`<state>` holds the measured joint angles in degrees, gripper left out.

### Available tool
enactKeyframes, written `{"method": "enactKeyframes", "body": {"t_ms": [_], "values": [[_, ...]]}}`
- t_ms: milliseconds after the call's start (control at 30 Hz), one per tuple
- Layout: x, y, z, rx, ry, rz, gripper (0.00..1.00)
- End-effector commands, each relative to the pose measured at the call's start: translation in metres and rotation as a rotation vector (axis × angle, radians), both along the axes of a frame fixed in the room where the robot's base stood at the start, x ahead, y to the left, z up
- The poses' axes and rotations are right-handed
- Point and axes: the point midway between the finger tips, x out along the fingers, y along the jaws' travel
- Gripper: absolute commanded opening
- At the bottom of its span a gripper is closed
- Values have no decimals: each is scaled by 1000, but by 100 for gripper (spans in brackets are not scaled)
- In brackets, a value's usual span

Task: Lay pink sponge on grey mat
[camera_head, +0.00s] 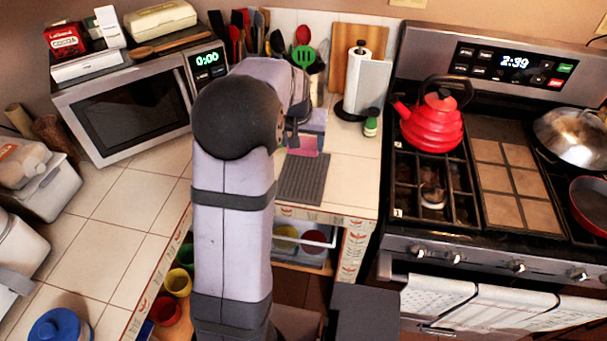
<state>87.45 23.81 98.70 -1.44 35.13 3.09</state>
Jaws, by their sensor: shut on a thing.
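The grey mat (305,188) is ribbed and lies on the tiled counter just right of my arm, near the counter's front edge. The pink sponge (303,146) shows just behind the mat's far edge, under my gripper (293,141). My gripper is shut on the sponge; its fingers are small and partly hidden by my arm. I cannot tell whether the sponge touches the counter or the mat. My arm hides the left side of this area.
A paper towel roll (358,80) and a small green-capped bottle (371,124) stand right of the sponge. A utensil group (262,32) is behind. A microwave (130,105) is at left, and the stove with a red kettle (431,120) at right. Tiles right of the mat are clear.

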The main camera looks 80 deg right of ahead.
Motion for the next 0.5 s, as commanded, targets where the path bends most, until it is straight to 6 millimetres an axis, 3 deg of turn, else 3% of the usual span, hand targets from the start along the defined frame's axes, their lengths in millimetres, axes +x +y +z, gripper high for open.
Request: {"method": "enactKeyframes", "body": {"t_ms": [233,500], "values": [[0,1,-6,-2,0,-9,44],[0,2,-45,2,0,-8,44]]}}
